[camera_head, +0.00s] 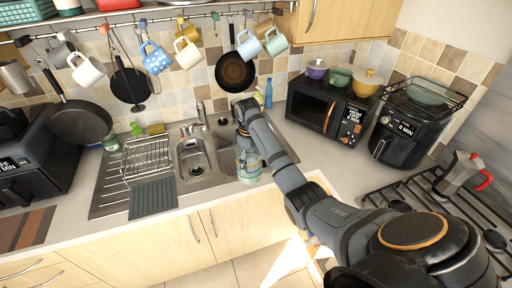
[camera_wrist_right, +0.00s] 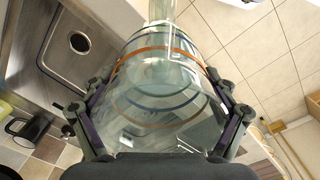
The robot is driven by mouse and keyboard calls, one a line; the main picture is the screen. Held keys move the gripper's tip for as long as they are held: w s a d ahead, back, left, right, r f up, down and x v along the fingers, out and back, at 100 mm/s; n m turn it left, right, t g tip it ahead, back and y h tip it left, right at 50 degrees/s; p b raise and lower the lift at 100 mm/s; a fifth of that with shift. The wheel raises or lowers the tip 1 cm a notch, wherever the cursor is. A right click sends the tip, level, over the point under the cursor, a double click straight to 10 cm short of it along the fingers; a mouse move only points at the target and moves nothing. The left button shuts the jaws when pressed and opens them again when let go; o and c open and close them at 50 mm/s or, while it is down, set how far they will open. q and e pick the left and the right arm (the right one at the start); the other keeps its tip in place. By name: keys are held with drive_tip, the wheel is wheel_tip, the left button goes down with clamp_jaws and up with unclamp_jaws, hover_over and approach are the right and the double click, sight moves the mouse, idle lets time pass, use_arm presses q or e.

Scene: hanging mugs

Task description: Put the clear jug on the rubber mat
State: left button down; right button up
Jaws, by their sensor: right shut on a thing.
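The clear jug (camera_head: 249,174) is see-through with thin coloured bands. It stands or hangs upright at the counter's front edge, right of the sink; I cannot tell if it touches the counter. My right gripper (camera_head: 244,146) is shut on it from above. In the right wrist view the jug (camera_wrist_right: 160,75) fills the space between the two fingers of my right gripper (camera_wrist_right: 162,100). The rubber mat (camera_head: 153,199), dark grey and ribbed, lies bare on the drainboard, left of the jug. My left gripper is not in view.
The sink (camera_head: 194,159) lies between the jug and the mat. A wire dish rack (camera_head: 147,158) stands just behind the mat. Several mugs (camera_head: 187,54) and pans (camera_head: 235,72) hang from a rail above. A microwave (camera_head: 328,108) stands at the back right.

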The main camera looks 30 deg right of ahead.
drive_tip(key=s+a+f+m+b, duration=0.1)
drive_tip(key=s+a+f+m, duration=0.2)
drive_tip(key=s+a+f, duration=0.4)
drive_tip(key=s+a+f+m+b, duration=0.25)
drive_tip(key=s+a+f, duration=0.35)
drive_tip(key=f, duration=0.4)
use_arm(q)
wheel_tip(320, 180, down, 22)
drive_tip(key=b, duration=1.8)
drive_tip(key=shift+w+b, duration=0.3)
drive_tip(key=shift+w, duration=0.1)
use_arm(e)
wheel_tip(320, 180, down, 20)
drive_tip(key=a, duration=0.1)
drive_tip(key=shift+a+r+m, duration=0.15)
drive_tip(key=shift+r+m, duration=0.05)
drive_tip(key=shift+m, duration=0.15)
